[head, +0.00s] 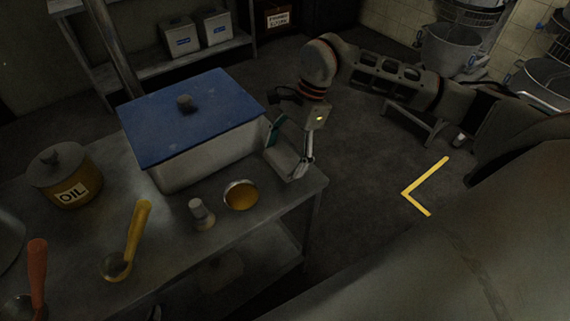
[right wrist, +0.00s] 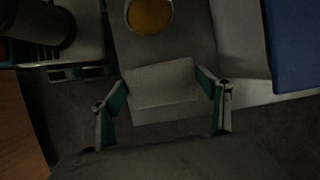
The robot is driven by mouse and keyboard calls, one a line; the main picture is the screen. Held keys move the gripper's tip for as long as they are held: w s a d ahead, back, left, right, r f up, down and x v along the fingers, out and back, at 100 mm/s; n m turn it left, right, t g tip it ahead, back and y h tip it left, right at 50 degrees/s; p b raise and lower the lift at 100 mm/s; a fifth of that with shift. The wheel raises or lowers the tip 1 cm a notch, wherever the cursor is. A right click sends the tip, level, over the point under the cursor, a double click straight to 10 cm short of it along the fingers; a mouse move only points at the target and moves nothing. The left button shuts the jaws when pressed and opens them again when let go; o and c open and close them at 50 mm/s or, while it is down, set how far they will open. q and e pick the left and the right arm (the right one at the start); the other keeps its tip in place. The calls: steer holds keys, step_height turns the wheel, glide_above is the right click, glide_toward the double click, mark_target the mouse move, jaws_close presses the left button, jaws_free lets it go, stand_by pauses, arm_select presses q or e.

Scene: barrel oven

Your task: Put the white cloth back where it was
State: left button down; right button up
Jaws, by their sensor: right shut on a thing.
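The white cloth (head: 283,160) is a pale, folded piece at the right end of the metal table in the head view. It also shows in the right wrist view (right wrist: 162,88), spanning the space between the two green-padded fingers. My right gripper (head: 290,150) points down at the table's right end and is shut on the cloth. I cannot tell whether the cloth rests on the table or is held just above or beside its end edge. My left gripper is not in view.
The metal table (head: 262,222) bears a blue-lidded box (head: 195,115) close to the cloth, a bowl of yellow liquid (head: 241,195), a small shaker (head: 201,213), a yellow ladle (head: 132,245) and an oil pot (head: 66,178). Open floor lies right of the table, with a yellow corner mark (head: 405,193).

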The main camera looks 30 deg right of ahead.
mark_target(285, 165)
steer(key=shift+f, duration=2.05)
steer(key=shift+f, duration=0.15)
steer(key=o, duration=1.2)
steer(key=v, duration=1.2)
steer(key=shift+a, duration=0.1)
steer(key=shift+s, duration=0.15)
